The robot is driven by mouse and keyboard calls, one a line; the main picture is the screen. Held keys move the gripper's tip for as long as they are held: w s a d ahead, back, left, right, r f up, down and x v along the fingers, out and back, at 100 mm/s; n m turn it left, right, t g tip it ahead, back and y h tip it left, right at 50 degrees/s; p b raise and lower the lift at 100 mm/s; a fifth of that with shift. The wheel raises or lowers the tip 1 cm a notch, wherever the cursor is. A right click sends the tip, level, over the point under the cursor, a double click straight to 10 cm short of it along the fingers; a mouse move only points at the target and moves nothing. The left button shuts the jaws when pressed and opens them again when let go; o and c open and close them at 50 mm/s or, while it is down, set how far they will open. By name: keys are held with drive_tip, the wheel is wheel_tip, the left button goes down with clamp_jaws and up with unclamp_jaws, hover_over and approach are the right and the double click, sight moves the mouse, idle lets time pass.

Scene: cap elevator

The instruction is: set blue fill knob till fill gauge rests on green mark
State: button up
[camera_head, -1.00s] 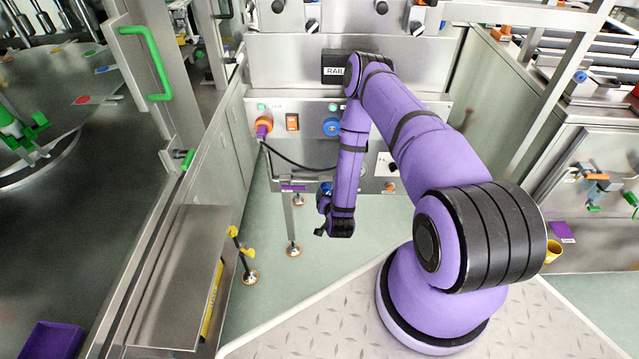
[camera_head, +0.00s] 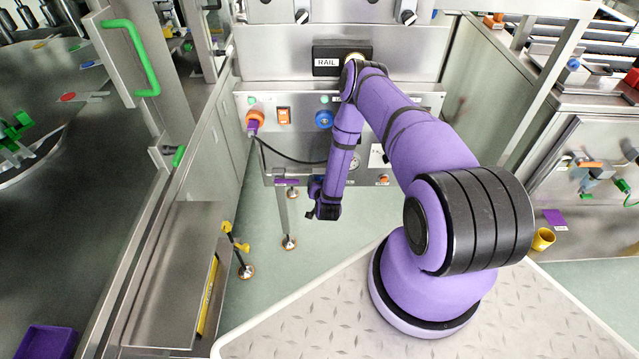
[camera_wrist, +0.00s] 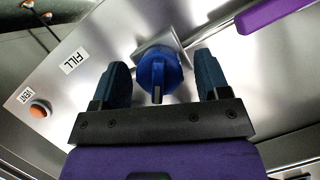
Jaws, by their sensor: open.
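The blue fill knob (camera_wrist: 157,72) is on the metal panel beside the FILL label (camera_wrist: 75,61) in the wrist view. My gripper (camera_wrist: 161,66) is open, with one dark finger on each side of the knob and visible space at both sides. I cannot tell whether either finger touches it. In the head view my gripper (camera_head: 318,212) is low in front of the panel and largely hides the knob. A round gauge (camera_head: 355,161) is partly beside my arm there. Its needle and green mark are too small to read.
The VENT label (camera_wrist: 27,97) and an orange button (camera_wrist: 40,108) are left of FILL. A purple bar (camera_wrist: 268,14) is at upper right.

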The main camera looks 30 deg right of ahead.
drive_tip(key=shift+w+d+f, duration=0.15)
drive_tip(key=shift+w, duration=0.2)
drive_tip(key=c, duration=0.9)
